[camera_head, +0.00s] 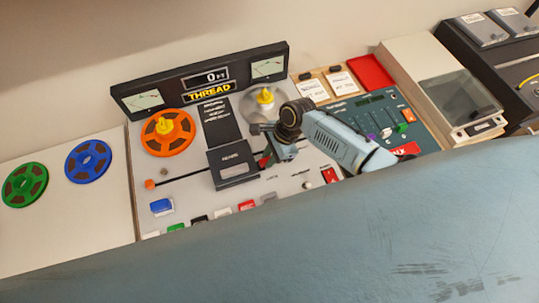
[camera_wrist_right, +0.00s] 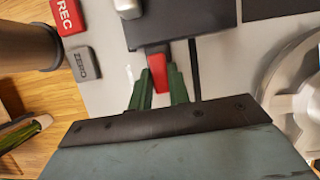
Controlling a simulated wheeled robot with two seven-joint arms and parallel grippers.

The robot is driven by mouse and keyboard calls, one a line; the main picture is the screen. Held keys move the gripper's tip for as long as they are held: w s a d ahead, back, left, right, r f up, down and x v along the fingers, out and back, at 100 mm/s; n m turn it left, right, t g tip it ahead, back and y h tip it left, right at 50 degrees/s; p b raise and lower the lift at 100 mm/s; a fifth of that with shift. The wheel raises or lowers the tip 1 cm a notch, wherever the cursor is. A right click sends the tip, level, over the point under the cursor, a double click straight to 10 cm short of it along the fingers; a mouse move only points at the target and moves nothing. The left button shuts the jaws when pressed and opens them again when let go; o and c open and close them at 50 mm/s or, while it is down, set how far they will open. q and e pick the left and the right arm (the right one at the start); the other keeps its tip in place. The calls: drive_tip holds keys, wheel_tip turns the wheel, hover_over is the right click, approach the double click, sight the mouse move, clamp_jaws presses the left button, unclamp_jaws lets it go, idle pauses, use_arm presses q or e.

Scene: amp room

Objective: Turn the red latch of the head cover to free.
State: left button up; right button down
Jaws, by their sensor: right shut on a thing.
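The head cover (camera_head: 231,158) is a dark box with a pale label, in the middle of the tape deck (camera_head: 205,198). Its red latch (camera_wrist_right: 157,57) shows at the edge of the dark cover in the right wrist view. My right gripper (camera_wrist_right: 161,88) has its green fingers around the latch and is shut on it. In the head view the right gripper (camera_head: 267,158) is at the right side of the cover, and the latch is mostly hidden there. My left gripper is not in view.
An orange reel (camera_head: 154,143) sits on the deck's left, with a metal reel (camera_head: 253,106) behind my right arm. Green (camera_head: 12,190) and blue (camera_head: 77,170) reels lie at left. A REC button (camera_wrist_right: 67,15) and a ZERO button (camera_wrist_right: 81,63) are near the gripper.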

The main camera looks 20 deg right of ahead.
drive_tip(key=n+g+p, duration=0.1)
drive_tip(key=n, duration=0.2)
drive_tip(key=shift+s, duration=0.1)
drive_tip(key=n, duration=0.2)
drive_tip(key=n+g, duration=0.1)
drive_tip(key=n, duration=0.1)
drive_tip(key=shift+g+h, duration=0.3)
drive_tip(key=shift+h, duration=0.1)
drive_tip(key=n, duration=0.2)
drive_tip(key=n+g+h, duration=0.1)
drive_tip(key=n, duration=0.2)
drive_tip(key=shift+s+h, duration=0.1)
drive_tip(key=shift+h, duration=0.2)
drive_tip(key=n+h, duration=0.1)
drive_tip(key=n, duration=0.2)
drive_tip(key=n+h, duration=0.1)
drive_tip(key=n, duration=0.1)
drive_tip(key=shift+d+n+g, duration=0.15)
drive_tip(key=shift+n+g, duration=0.25)
drive_tip(key=c, duration=1.3)
unclamp_jaws()
